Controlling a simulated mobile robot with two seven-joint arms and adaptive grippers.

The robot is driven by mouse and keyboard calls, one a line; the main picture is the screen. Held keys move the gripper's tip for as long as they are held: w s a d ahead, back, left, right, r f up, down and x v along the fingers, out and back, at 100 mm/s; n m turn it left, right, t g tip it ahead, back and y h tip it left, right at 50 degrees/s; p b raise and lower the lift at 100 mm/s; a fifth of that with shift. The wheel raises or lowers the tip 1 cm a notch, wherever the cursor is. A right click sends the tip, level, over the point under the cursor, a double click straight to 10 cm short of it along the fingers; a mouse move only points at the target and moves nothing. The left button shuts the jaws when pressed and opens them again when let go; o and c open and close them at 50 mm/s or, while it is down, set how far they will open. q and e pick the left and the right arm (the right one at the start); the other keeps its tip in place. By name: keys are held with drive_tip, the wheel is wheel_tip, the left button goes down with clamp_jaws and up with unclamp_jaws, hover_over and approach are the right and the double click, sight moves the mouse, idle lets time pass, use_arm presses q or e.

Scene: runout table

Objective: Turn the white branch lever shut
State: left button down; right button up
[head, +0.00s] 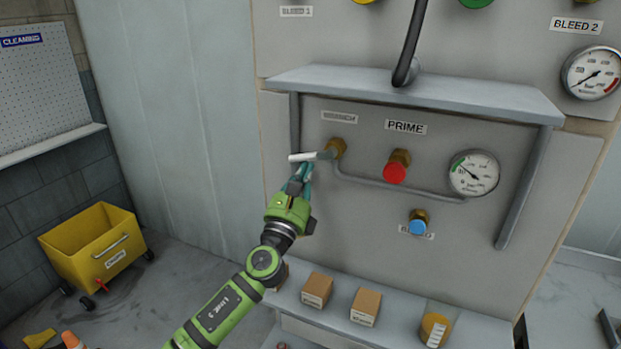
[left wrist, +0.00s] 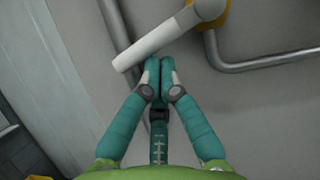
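The white branch lever (head: 305,156) sticks out to the left from its brass valve (head: 336,148) on the grey panel, under a label too blurred to read fully. In the left wrist view the lever (left wrist: 160,42) runs from the upper right down to the left, just beyond my fingertips. My left gripper (head: 302,172) is at the lever, just below it. In the left wrist view the teal fingers of the left gripper (left wrist: 159,66) are together with nothing visible between them. Whether the tips touch the lever is unclear. My right gripper is not in view.
A red knob (head: 395,172) marked PRIME, a gauge (head: 474,173) and a blue knob (head: 418,226) are to the right. A grey pipe (head: 400,187) runs below. A shelf (head: 420,90) overhangs. Boxes (head: 317,289) stand on the lower ledge (head: 395,325).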

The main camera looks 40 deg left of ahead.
use_arm(q)
drive_tip(key=shift+s+a+r+m+t+h, duration=0.1)
drive_tip(key=shift+a+r+m+t+h, duration=0.15)
drive_tip(key=shift+m+h, duration=0.45)
drive_tip(key=shift+a+r+m+t+h, duration=0.15)
drive_tip(key=shift+r+m+h, duration=0.15)
drive_tip(key=shift+m, duration=0.7)
